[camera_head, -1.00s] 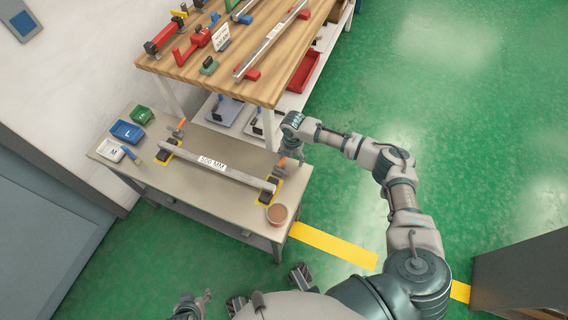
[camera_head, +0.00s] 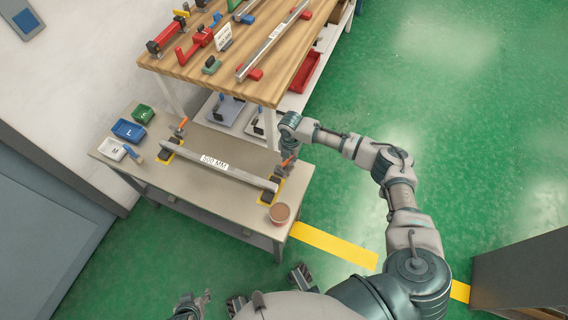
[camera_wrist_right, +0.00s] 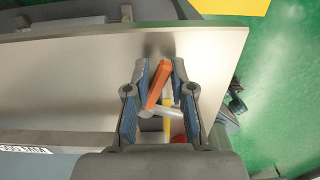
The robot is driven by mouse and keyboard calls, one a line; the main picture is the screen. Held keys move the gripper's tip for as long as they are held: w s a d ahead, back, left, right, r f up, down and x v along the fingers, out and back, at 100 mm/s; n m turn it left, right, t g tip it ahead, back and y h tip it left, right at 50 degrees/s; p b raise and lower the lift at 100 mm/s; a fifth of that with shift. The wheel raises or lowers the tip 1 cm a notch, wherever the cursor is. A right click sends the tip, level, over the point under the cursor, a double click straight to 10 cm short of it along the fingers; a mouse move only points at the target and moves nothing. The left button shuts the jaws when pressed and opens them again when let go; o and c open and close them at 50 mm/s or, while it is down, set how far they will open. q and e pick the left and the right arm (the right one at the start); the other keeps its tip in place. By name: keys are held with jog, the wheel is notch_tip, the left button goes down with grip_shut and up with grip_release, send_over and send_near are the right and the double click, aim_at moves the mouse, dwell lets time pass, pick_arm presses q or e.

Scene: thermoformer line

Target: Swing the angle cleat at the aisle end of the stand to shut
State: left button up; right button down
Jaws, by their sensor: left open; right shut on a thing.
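The stand is a low grey table (camera_head: 225,203) with a steel bar marked 500 MM (camera_head: 235,173) lying across two dark rests. At its right end, by the green aisle floor, is the cleat with an orange handle (camera_head: 289,161); the handle also shows in the right wrist view (camera_wrist_right: 156,83). My right gripper (camera_head: 288,153) is at that handle, its fingers either side of it in the wrist view (camera_wrist_right: 162,72), shut on it. A pale grey cleat part (camera_wrist_right: 168,112) shows below the handle; its seat is partly hidden. My left gripper (camera_head: 204,299) is open and empty, low in the head view.
A second orange handle (camera_head: 183,123) stands at the bar's other end. A brown-topped round tub (camera_head: 280,213) sits near the front right corner. Small bins, including a blue one (camera_head: 128,130), line the left edge. A wooden workbench (camera_head: 205,72) stands behind.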

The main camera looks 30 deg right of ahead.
jog(key=shift+d+f, duration=0.1)
jog(key=shift+d, duration=0.15)
jog(key=m+p, duration=0.1)
jog(key=s+m+p, duration=0.1)
jog(key=shift+d+r+p, duration=0.2)
jog(key=shift+p, duration=0.15)
jog(key=shift+s+m+p, duration=0.2)
jog(key=shift+m+p, duration=0.4)
jog(key=shift+s+f+m, duration=0.1)
jog(key=shift+f+m, duration=0.1)
jog(key=shift+m, duration=0.1)
